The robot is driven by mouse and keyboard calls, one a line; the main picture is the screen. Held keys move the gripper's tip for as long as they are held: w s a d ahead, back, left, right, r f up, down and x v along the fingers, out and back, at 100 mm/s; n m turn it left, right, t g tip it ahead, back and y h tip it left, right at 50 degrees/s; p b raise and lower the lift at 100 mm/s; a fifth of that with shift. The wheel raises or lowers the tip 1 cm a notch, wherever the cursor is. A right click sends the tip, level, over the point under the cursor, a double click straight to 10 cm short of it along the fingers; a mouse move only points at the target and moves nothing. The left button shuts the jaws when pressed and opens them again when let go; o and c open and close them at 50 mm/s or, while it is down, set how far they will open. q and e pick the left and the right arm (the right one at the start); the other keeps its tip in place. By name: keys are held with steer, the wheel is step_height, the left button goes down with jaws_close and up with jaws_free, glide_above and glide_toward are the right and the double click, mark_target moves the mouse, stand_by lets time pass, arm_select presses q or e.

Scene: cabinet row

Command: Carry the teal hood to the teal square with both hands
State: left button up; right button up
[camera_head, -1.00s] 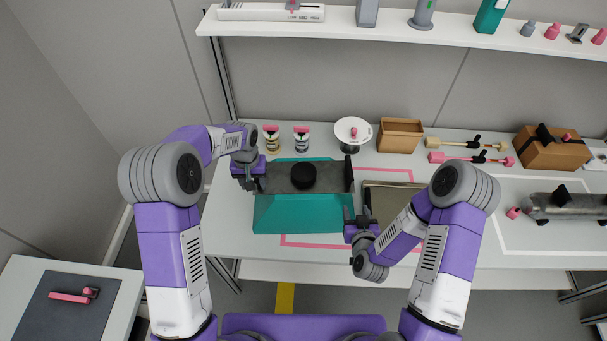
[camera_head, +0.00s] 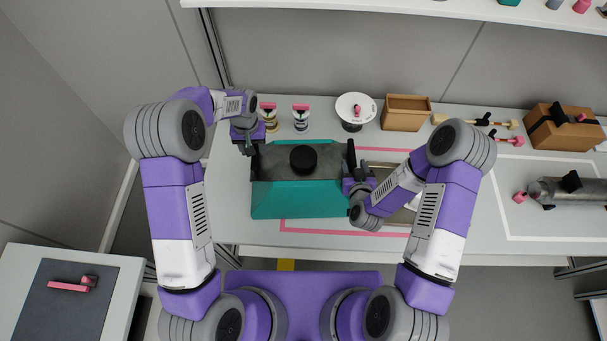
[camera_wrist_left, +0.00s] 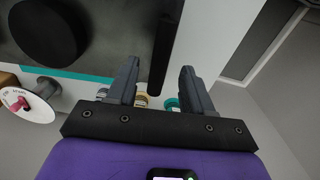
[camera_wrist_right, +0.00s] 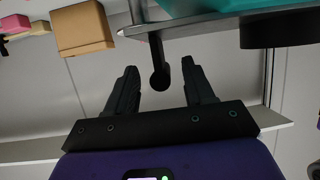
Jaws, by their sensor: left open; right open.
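The teal hood (camera_head: 300,203) sits on the white table, with a grey top and a round black knob (camera_head: 303,158). A black handle (camera_head: 351,153) stands at its right end. My left gripper (camera_head: 246,147) is open at the hood's left end. In the left wrist view a black handle bar (camera_wrist_left: 166,50) shows between the open fingers. My right gripper (camera_head: 357,174) is open close to the right handle. In the right wrist view that handle (camera_wrist_right: 158,70) reaches between the open fingers. No separate teal square can be made out.
A pink outline (camera_head: 310,231) and a metal tray (camera_head: 402,216) lie beside the hood. Two jars (camera_head: 301,119), a white dish (camera_head: 355,107) and a wooden box (camera_head: 405,113) stand behind. A strapped brown box (camera_head: 562,130) and a grey cylinder (camera_head: 562,191) are at the right.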

mark_target(352, 158)
arm_select(q)
steer(key=shift+f, duration=2.3)
arm_select(e)
steer(key=shift+x, duration=2.3)
arm_select(q)
jaws_close()
arm_select(e)
jaws_close()
arm_select(q)
steer(key=shift+w, duration=0.1)
